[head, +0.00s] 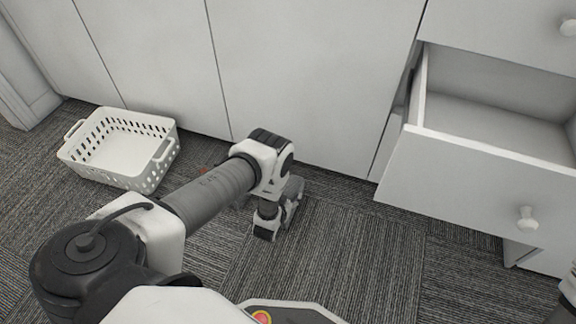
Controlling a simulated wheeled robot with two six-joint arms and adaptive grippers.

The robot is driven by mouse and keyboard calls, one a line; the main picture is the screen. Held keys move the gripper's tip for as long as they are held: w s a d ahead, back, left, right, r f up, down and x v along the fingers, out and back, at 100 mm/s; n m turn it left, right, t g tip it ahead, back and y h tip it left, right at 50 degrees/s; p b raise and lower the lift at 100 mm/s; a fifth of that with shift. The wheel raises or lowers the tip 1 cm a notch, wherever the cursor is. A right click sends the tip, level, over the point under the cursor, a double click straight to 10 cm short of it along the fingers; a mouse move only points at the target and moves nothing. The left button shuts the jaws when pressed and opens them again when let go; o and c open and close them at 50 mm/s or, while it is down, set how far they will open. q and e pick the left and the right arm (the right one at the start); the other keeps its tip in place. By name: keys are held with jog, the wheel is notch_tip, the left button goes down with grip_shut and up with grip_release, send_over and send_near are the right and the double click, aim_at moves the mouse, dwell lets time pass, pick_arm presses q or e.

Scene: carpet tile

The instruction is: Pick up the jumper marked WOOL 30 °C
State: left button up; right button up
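No jumper and no WOOL 30 °C label can be made out in the head view. A small reddish patch (203,169) shows on the carpet just behind my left forearm, too small and covered to identify. My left arm reaches out from the lower left and bends down toward the floor in front of the cabinet. My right gripper is out of view; only part of that arm shows at the lower right edge.
A white perforated basket (118,125) stands on the carpet at the left, its visible inside empty. White cabinet doors (310,80) line the back. At the right an open drawer (470,190) juts out, its visible inside empty. Carpet (350,250) in the middle is clear.

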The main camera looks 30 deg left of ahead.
pick_arm(q)
jog(key=c, duration=0.6)
